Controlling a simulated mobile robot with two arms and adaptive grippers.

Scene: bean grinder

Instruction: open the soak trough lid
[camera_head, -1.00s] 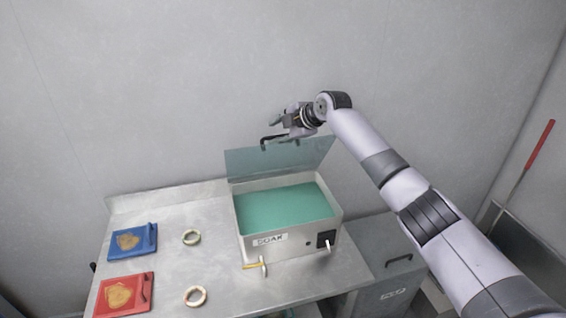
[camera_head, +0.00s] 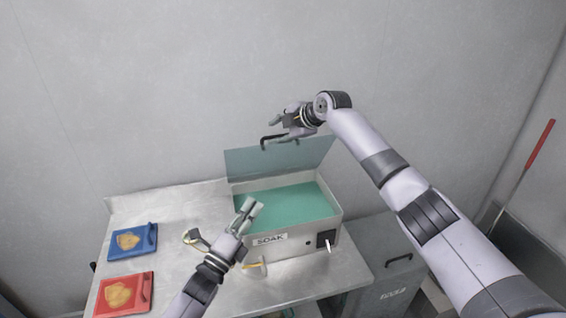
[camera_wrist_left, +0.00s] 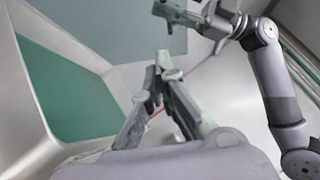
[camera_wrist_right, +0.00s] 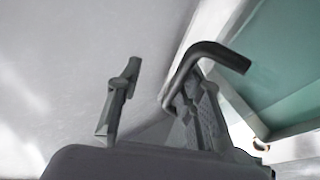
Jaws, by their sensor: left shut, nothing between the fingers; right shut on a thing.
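The soak trough (camera_head: 293,251) is a metal box labelled SOAK with green contents (camera_head: 300,203). Its bluish translucent lid (camera_head: 265,160) stands raised along the back edge. My right gripper (camera_head: 279,131) is shut on the lid's dark bent handle (camera_head: 265,143), above the lid's top edge. The handle also shows beside the fingers in the right wrist view (camera_wrist_right: 208,52). My left gripper (camera_head: 250,206) is shut and empty, over the trough's front left edge. Its fingertips meet in the left wrist view (camera_wrist_left: 162,62), with the green contents at the left.
A blue tray (camera_head: 133,256) and a red tray (camera_head: 144,306) lie on the metal table (camera_head: 180,205) at the left. A grey bin (camera_head: 395,290) stands right of the table. A lever (camera_head: 327,245) juts from the trough's front. The wall is close behind.

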